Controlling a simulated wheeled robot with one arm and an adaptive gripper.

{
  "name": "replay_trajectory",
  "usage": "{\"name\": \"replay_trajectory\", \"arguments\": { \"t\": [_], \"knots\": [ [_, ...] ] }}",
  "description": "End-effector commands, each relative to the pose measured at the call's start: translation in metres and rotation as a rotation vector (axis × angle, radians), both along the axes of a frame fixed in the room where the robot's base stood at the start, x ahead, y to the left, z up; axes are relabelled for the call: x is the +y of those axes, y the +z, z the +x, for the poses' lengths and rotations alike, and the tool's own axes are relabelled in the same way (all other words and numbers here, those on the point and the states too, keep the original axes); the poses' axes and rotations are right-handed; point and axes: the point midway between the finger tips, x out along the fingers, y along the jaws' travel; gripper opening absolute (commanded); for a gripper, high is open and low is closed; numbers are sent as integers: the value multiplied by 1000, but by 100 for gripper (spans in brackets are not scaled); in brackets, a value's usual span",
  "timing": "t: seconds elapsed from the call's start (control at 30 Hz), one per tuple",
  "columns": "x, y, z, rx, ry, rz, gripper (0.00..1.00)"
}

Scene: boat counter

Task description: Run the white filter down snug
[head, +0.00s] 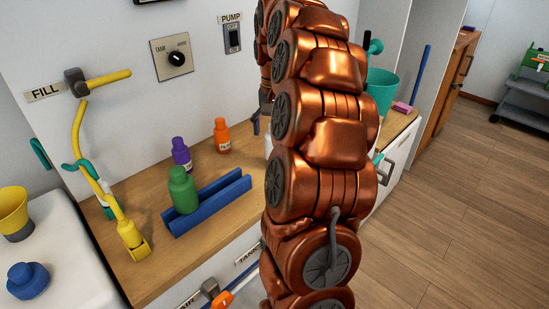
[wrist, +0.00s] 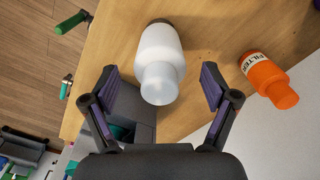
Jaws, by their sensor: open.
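The white filter (wrist: 158,55) is a white bottle-shaped body with a narrower neck, standing on the wooden counter (wrist: 112,45). In the wrist view it lies between the spread fingers of my gripper (wrist: 160,80). The fingers are open, one on each side, with a visible gap to the filter. A dark edge shows at its far end; I cannot tell whether it is a seat or a shadow. In the head view my copper arm hides the gripper and nearly all of the white filter; only a white sliver (head: 268,146) shows beside the arm.
An orange bottle (wrist: 269,80) marked FILTER stands to the right in the wrist view. In the head view the orange bottle (head: 222,136), a purple bottle (head: 181,154), a green bottle (head: 182,190) and a blue rail (head: 207,205) occupy the counter. A teal bucket (head: 381,90) stands behind my arm.

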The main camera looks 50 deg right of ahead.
Motion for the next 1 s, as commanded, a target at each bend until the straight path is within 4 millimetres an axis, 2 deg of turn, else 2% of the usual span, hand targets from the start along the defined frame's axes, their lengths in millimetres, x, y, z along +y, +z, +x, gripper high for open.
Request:
{"name": "replay_trajectory", "arguments": {
  "t": [0.17, 0.47, 0.7, 1.0],
  "knots": [
    [0, 2, 0, -1, 101, 1, 86],
    [0, 1, 0, -1, 124, 1, 86],
    [0, 1, 0, -1, 254, 0, 86],
    [0, 2, 0, 0, 284, 0, 86]
  ]
}}
